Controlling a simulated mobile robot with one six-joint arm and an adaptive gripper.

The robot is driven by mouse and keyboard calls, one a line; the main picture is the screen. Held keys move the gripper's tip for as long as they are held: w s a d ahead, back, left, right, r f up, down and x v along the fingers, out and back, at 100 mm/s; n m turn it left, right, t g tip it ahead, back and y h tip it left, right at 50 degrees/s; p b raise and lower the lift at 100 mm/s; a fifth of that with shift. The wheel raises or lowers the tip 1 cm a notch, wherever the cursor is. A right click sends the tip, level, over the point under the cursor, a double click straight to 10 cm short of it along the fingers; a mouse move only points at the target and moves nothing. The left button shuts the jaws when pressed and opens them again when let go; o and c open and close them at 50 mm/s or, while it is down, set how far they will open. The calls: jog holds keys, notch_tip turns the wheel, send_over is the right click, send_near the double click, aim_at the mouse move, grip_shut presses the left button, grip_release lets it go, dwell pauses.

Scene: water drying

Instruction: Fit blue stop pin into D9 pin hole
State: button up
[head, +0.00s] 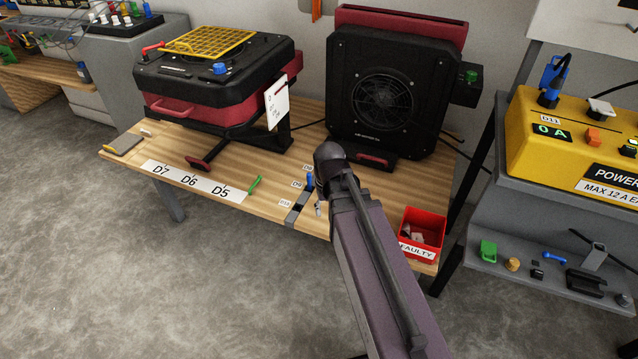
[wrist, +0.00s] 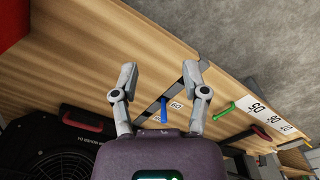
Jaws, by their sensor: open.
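The blue stop pin (head: 309,180) is near the small D9 label (head: 297,184) on the wooden table, at the dark strip (head: 293,216). In the wrist view the blue pin (wrist: 163,110) shows between the fingers, with a small label (wrist: 176,105) beside it. I cannot tell whether the pin sits in the D9 hole, which is not clearly visible. My gripper (wrist: 160,72) is open, its fingers apart on either side of the pin in that view. No contact with the pin is visible. In the head view my arm hides most of the gripper.
A green pin (head: 254,184) is left of the strip, by the D5 label. A red faulty bin (head: 426,222) stands at the table's right end. A black fan unit (head: 390,95) and a black-and-red machine (head: 215,70) stand behind. The table's front edge is close.

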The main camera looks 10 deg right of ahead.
jog(key=s, duration=0.4)
jog(key=shift+r, duration=0.1)
notch_tip(320, 180, up, 29)
jog(key=p, duration=2.9)
